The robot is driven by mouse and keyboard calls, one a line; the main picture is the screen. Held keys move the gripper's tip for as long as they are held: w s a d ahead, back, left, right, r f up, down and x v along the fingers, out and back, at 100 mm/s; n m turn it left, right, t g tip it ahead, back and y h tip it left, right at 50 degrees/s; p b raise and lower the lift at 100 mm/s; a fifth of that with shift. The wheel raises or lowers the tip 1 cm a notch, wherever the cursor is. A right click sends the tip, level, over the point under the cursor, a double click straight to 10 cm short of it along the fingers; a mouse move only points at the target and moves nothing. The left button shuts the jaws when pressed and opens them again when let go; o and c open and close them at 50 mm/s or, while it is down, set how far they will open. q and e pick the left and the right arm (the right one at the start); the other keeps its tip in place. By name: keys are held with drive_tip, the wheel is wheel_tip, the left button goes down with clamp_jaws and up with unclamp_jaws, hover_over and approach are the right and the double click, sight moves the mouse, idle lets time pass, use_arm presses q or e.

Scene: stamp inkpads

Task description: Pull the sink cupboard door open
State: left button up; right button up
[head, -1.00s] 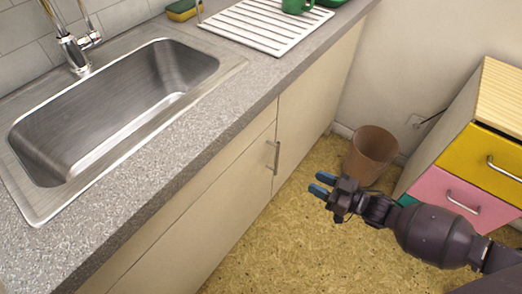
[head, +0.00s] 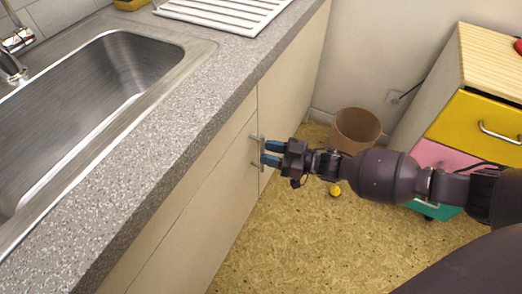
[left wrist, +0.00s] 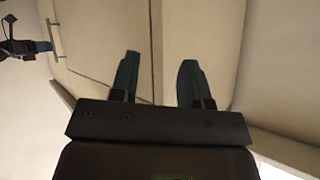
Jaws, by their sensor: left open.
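The sink cupboard door (head: 205,205) is a cream panel below the worktop and looks closed. Its metal bar handle (head: 257,150) stands upright near the door's right edge. My right gripper (head: 269,153) is at the handle, its two blue fingers apart and pointing left, with their tips close to the bar. Whether they touch the bar or straddle it is unclear. In the left wrist view the handle (left wrist: 55,40) and my right gripper (left wrist: 42,46) show at upper left. My left gripper (left wrist: 158,80) is open and empty, facing the cupboard fronts; the head view does not show it.
The grey worktop (head: 150,150) with the steel sink (head: 90,90) runs above the door. A white drying rack (head: 235,12) lies farther along.

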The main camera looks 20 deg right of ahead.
drive_tip(key=shift+x, duration=1.15)
drive_tip(key=shift+c, duration=0.2)
clamp_jaws()
